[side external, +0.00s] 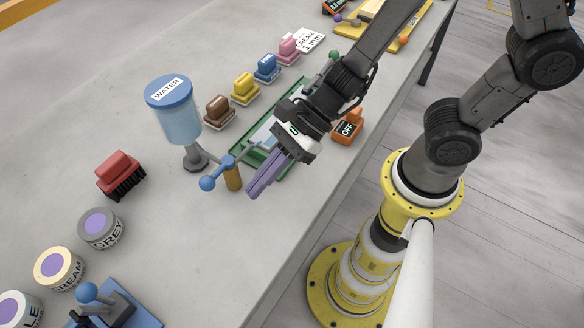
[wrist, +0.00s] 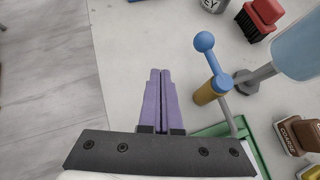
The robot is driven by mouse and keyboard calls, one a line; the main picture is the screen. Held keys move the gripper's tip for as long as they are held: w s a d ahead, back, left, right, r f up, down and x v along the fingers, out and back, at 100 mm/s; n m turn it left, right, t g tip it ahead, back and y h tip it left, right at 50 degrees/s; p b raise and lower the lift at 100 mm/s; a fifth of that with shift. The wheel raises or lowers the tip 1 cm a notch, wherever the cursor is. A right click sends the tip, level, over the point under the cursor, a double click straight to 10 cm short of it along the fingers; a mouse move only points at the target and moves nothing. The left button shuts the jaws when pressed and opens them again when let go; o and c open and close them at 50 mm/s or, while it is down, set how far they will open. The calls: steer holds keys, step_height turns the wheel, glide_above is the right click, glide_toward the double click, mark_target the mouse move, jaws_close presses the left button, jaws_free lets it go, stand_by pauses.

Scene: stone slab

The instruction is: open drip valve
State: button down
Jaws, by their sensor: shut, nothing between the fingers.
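The water tank (side external: 180,122) is a clear blue cylinder with a blue lid marked WATER, on a grey stand. It also shows at the right of the wrist view (wrist: 300,48). In front of it are a blue ball (side external: 207,183) on a short blue arm and a tan cylinder (side external: 233,179). In the wrist view the blue ball (wrist: 204,41) and tan cylinder (wrist: 211,91) lie right of my fingers. My gripper (side external: 254,191) is shut and empty, its purple fingers (wrist: 160,72) together beside the tan cylinder, apparently apart from it. The valve's setting cannot be told.
A green-edged tray (side external: 294,163) lies partly under my gripper. Brown (side external: 219,112), yellow (side external: 246,88), blue and pink blocks line its far side. An orange OFF box (side external: 348,127) stands right. A red brush (side external: 121,175) and several labelled jars are left.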

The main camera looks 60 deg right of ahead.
steer(key=s+d+r, duration=0.2)
steer(key=s+r, duration=0.4)
steer(key=shift+s, duration=0.35)
steer(key=w+d+r+n+t+h, duration=0.1)
steer(key=w+d+r+n+t, duration=0.1)
steer(key=d+r+n, duration=0.4)
steer(key=s+d+r+n+h, duration=0.2)
steer(key=d+n+h, duration=0.6)
steer(key=d+n, duration=0.6)
steer(key=shift+s+d+n, duration=0.25)
steer(key=shift+s+n, duration=0.4)
steer(key=shift+n, duration=0.45)
